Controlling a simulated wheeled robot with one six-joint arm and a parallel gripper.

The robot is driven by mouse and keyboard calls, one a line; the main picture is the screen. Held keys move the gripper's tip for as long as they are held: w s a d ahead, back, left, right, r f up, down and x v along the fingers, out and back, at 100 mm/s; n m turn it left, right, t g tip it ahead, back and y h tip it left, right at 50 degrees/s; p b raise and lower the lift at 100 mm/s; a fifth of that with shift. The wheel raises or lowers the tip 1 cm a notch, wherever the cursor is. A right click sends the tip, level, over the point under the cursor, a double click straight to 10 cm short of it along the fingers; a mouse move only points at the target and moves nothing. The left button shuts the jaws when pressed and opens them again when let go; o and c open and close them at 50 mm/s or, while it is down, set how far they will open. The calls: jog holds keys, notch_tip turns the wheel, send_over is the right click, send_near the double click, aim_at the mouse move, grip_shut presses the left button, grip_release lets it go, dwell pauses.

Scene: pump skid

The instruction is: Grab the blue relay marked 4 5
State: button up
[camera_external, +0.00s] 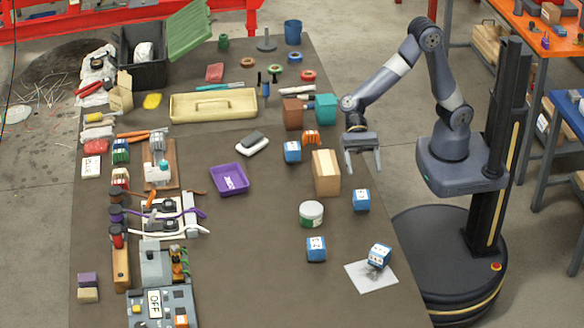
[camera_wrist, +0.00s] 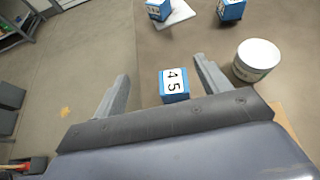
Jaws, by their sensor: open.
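The blue relay marked 4 5 (camera_wrist: 174,85) shows its white label face in the wrist view. There it appears between the two fingers, nearer the right one. In the external view it appears to be the blue block (camera_external: 361,200) near the table's right edge, right of the tan box. My gripper (camera_external: 362,166) is open and empty, with its fingers pointing down. It hangs above the table, apart from the relay. Both fingers (camera_wrist: 162,68) also show in the wrist view.
A tan box (camera_external: 326,173) stands close to the left of my gripper. A white jar (camera_external: 311,214) is left of the relay. Other blue relays stand at the front (camera_external: 316,249), on a white sheet (camera_external: 355,282), and farther back (camera_external: 292,152).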

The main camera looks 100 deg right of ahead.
jog(key=m, duration=0.1)
jog(key=b, duration=0.2)
send_near(362, 209)
jog(key=shift+s+a+f+t+y, duration=0.3)
jog(key=shift+a+f+t, duration=0.1)
jog(key=shift+a+f, duration=0.25)
jog(key=shift+p+x, duration=0.3)
jog(key=shift+x, duration=3.45)
jog(key=shift+w, duration=0.1)
jog(key=shift+r, duration=0.1)
jog(key=c, duration=1.1)
